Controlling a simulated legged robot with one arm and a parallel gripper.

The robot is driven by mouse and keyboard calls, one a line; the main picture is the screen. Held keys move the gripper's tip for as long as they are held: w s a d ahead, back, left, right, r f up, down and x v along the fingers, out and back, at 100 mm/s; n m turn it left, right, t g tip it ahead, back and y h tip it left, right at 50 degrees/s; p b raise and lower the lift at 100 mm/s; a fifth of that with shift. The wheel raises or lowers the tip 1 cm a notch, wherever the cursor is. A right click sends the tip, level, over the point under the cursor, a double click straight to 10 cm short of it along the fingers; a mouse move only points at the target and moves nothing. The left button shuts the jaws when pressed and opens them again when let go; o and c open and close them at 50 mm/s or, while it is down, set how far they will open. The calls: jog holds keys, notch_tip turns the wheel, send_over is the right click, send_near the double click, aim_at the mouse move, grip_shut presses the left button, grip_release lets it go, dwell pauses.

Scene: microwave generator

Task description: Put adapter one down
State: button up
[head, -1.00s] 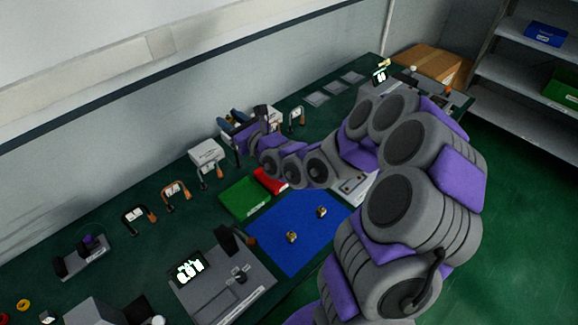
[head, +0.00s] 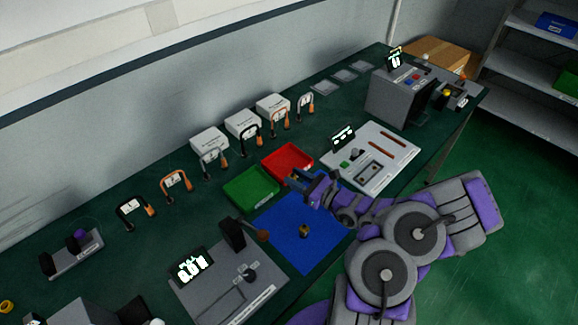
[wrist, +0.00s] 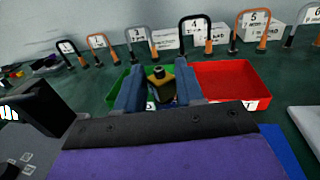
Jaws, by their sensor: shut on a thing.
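My gripper (head: 306,184) is low over the far edge of the blue mat (head: 282,243), near the green and red trays. In the wrist view my gripper (wrist: 160,88) is shut on a small brass and black adapter (wrist: 157,78), held upright between the blue-grey fingers. Another small brass adapter (head: 304,231) stands on the blue mat in the head view. My gripper and arm hide the right part of the mat. I cannot read which adapter is number one.
The green tray (head: 251,187) and red tray (head: 288,156) lie just beyond the mat. A row of numbered hooped stands (head: 211,160) and white boxes (head: 243,122) is behind. A grey panel (head: 235,290) is left and a white panel (head: 372,160) right.

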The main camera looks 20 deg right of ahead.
jog(key=w+d+f, duration=0.1)
jog(key=w+d, duration=0.1)
jog(key=w+d+f+b, duration=0.1)
jog(key=w+d, duration=0.1)
jog(key=w, duration=0.1)
jog(key=w+d+f+b, duration=0.1)
jog(key=w+d, duration=0.1)
jog(key=shift+w+d+f, duration=0.2)
jog(key=shift+w+f, duration=0.05)
jog(key=shift+w, duration=0.05)
jog(key=w, duration=0.1)
jog(key=w+b, duration=0.1)
jog(key=w, duration=0.2)
jog(key=shift+w+d, duration=0.2)
jog(key=shift+d, duration=0.2)
jog(key=shift+w+d+b, duration=0.3)
jog(key=shift+w+d, duration=0.1)
jog(key=f, duration=0.1)
jog(key=f+b, duration=0.1)
jog(key=f, duration=0.1)
jog(key=shift+d+f, duration=0.35)
jog(key=shift+f, duration=0.05)
jog(key=shift+a+r, duration=0.1)
jog(key=shift+a, duration=0.35)
jog(key=o, duration=0.8)
jog(key=shift+c, duration=0.2)
jog(key=o, duration=0.4)
jog(key=shift+d, duration=0.3)
jog(key=shift+c, duration=0.2)
jog(key=shift+s, duration=0.1)
